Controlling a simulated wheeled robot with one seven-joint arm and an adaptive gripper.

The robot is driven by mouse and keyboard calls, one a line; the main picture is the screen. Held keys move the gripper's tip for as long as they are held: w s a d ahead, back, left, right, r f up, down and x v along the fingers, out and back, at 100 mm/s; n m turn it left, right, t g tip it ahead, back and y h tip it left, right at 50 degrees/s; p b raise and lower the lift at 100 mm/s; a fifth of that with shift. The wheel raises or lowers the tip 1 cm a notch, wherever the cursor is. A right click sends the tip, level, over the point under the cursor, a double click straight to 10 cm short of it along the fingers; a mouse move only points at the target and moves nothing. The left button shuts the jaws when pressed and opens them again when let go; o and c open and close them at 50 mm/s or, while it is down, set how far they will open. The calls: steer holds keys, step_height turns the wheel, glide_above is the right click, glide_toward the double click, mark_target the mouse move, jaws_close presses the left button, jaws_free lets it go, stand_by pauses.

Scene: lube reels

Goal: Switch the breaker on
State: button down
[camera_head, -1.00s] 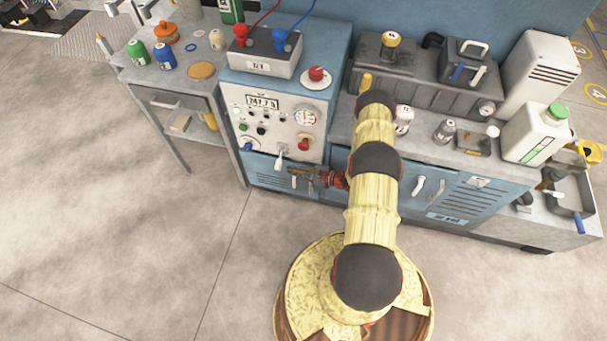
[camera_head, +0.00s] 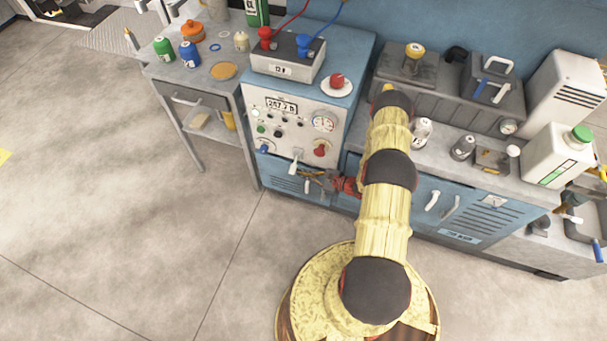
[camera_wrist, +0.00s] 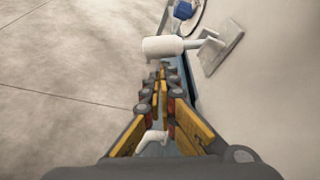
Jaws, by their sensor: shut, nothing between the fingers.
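The grey-white control panel (camera_head: 280,105) stands upright on the blue cabinet. A white-handled lever (camera_head: 294,164) sticks out at its lower edge; I take it for the breaker switch. In the wrist view the lever's thick white handle (camera_wrist: 165,47) reaches left from a square plate (camera_wrist: 220,50), just beyond my fingertips. My gripper (camera_head: 310,178) is shut and empty, low in front of the panel, just right of and below the lever. In the wrist view its fingertips (camera_wrist: 160,72) lie close under the handle; I cannot tell whether they touch it.
A blue knob (camera_head: 264,146) is left of the lever and a red knob (camera_head: 321,149) is right of it. A white door handle (camera_wrist: 153,140) shows beneath my fingers. The workbench (camera_head: 360,140) extends right.

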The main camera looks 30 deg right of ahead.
mark_target(291, 172)
steer(key=shift+s+a+r+m+y, duration=0.2)
steer(key=shift+a+r+m+y, duration=0.15)
steer(key=shift+m, duration=0.35)
steer(key=r+m, duration=0.1)
steer(key=r+m+g+y, duration=0.1)
steer(key=a+r+m+g, duration=0.1)
steer(key=shift+s+m+y+p, duration=0.3)
steer(key=shift+s+y+p, duration=0.05)
steer(key=shift+s, duration=0.05)
steer(key=shift+r, duration=0.55)
steer(key=shift+r+p, duration=0.55)
steer(key=shift+r, duration=0.2)
